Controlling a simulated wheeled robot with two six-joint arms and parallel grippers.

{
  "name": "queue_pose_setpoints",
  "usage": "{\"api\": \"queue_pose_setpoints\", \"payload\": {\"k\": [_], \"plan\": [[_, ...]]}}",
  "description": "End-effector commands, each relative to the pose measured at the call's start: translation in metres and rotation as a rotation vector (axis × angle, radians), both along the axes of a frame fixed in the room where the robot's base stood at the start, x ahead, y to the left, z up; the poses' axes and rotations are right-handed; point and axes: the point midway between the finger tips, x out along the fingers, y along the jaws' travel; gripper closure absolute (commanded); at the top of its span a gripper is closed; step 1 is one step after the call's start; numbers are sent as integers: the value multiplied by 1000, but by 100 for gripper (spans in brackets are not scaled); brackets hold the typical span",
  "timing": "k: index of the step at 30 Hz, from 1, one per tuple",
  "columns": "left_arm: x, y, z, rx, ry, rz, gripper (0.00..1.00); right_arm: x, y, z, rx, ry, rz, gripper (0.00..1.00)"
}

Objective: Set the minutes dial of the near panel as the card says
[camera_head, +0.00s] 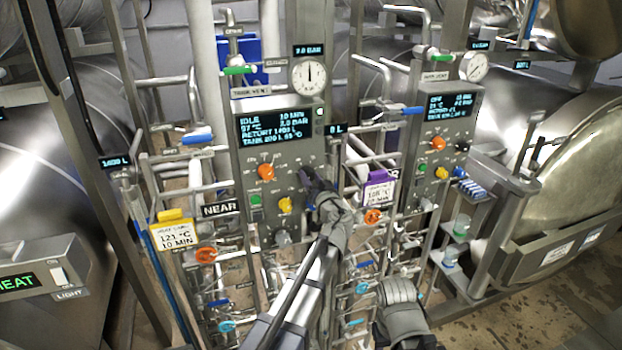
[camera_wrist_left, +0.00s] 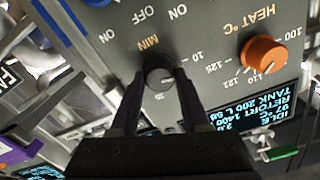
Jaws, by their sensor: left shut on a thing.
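The near panel (camera_head: 262,185) carries a display (camera_head: 273,127) that reads IDLE, 10 MIN, 97 °C and 2.0 BAR. My left gripper (camera_head: 312,180) is at the panel's right side and covers the minutes dial in the head view. In the left wrist view, my left gripper (camera_wrist_left: 158,82) is shut on the black minutes dial (camera_wrist_left: 159,68), marked MIN, with a finger on either side. A card (camera_head: 177,236) with a yellow clip beside the NEAR sign (camera_head: 220,209) reads 121 °C, 10 MIN. My right gripper (camera_head: 402,293) is low at right, its fingers hidden.
The orange heat dial (camera_head: 266,172) is left of my left gripper; it also shows in the left wrist view (camera_wrist_left: 264,54). A yellow knob (camera_head: 285,204) and green button (camera_head: 256,200) sit below. A second panel (camera_head: 440,140) and a purple-clipped card (camera_head: 378,191) stand right. Pipes crowd around.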

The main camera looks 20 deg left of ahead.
Motion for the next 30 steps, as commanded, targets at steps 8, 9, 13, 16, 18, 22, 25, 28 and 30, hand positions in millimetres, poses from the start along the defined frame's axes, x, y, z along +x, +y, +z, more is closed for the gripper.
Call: {"api": "queue_pose_setpoints", "payload": {"k": [8, 9, 13, 16, 18, 22, 25, 28, 30], "plan": [[-2, 0, -2, -84, -51, 2, 100, 0, 0, -1, 0, 0, 0, 50], [-2, 0, -2, -90, -55, 2, 100, 0, 0, -1, 0, 0, 0, 50], [-2, 0, -2, -101, -63, 2, 100, 0, 0, -1, 0, 0, 0, 50], [-2, 0, -2, -105, -66, 2, 100, 0, 0, -1, 0, 0, 0, 50], [-2, 0, -2, -106, -66, 2, 100, 0, 0, -1, 0, 0, 0, 50], [-2, 0, -2, -105, -66, 2, 100, 0, 0, -1, 0, 0, 0, 50], [-2, 0, -2, -105, -66, 2, 100, 0, 0, -1, 0, 0, 0, 50], [-2, 0, -2, -103, -65, 1, 43, 0, 0, -1, 0, 0, 0, 50], [-1, 0, -1, -102, -65, 1, 35, 0, 0, 0, 0, 0, 0, 50]]}}
